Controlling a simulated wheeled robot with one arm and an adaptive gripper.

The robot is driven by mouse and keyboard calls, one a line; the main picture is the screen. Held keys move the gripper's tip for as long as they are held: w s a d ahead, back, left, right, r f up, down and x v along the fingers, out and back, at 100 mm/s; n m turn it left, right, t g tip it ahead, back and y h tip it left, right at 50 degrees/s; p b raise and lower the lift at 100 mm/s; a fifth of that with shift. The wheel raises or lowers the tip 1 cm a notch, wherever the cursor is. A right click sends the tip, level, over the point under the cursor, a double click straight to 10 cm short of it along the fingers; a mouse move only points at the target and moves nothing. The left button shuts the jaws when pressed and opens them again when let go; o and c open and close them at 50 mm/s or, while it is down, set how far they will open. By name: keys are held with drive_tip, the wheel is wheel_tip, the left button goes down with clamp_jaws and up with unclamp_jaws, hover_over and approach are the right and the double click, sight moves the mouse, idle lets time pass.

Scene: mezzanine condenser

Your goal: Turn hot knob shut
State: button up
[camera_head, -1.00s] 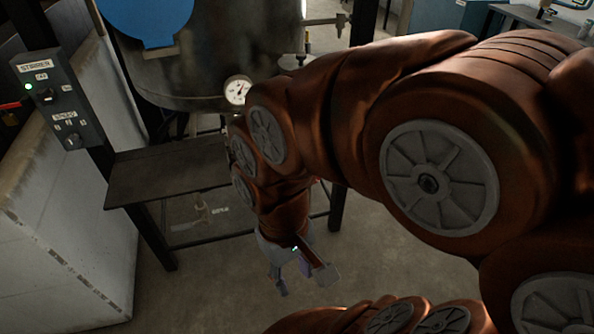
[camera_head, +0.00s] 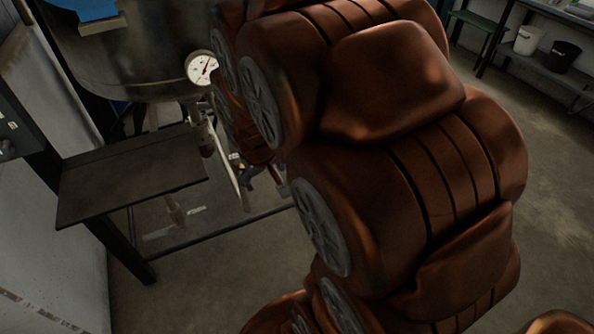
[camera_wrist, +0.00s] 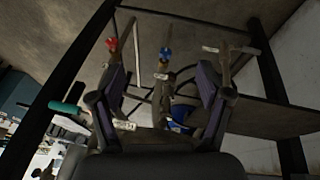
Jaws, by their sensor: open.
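A small red knob (camera_wrist: 112,44) shows in the wrist view, on a pipe at the upper left; it is likely the hot knob. A blue knob (camera_wrist: 166,54) is to its right, on a second pipe. My gripper (camera_wrist: 160,84) is open and empty, its two dark fingers apart. The red knob shows just beyond the tip of the left finger, and the blue knob shows between the fingers. I see no contact with either knob. In the head view my arm hides the gripper and the red knob.
A dark metal shelf (camera_head: 130,175) stands beside the pipes, below a large tank (camera_head: 130,65) with a round gauge (camera_head: 201,68). Dark frame posts flank the pipes. A green-handled part (camera_wrist: 66,108) is at the left in the wrist view. Open floor lies to the right.

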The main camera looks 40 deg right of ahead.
drive_tip(key=w+d+f+t+h+b, duration=0.1)
drive_tip(key=w+d+f+t+b, duration=0.2)
drive_tip(key=w+d+f+b, duration=0.5)
drive_tip(key=w+d+f+t+h+b, duration=0.25)
drive_tip(key=w+d+f, duration=0.25)
drive_tip(key=d+f, duration=0.5)
drive_tip(key=d+f+t+b, duration=0.9)
drive_tip(key=d+f+b, duration=0.1)
drive_tip(key=f+b, duration=0.45)
drive_tip(key=shift+g, duration=0.25)
drive_tip(key=shift+f+b+x, duration=0.15)
drive_tip(key=shift+b+x, duration=0.05)
drive_tip(key=shift+x, duration=1.75)
drive_tip(key=shift+f+b+x, duration=0.15)
drive_tip(key=shift+x, duration=1.8)
drive_tip(key=shift+d, duration=0.1)
drive_tip(key=c, duration=1.2)
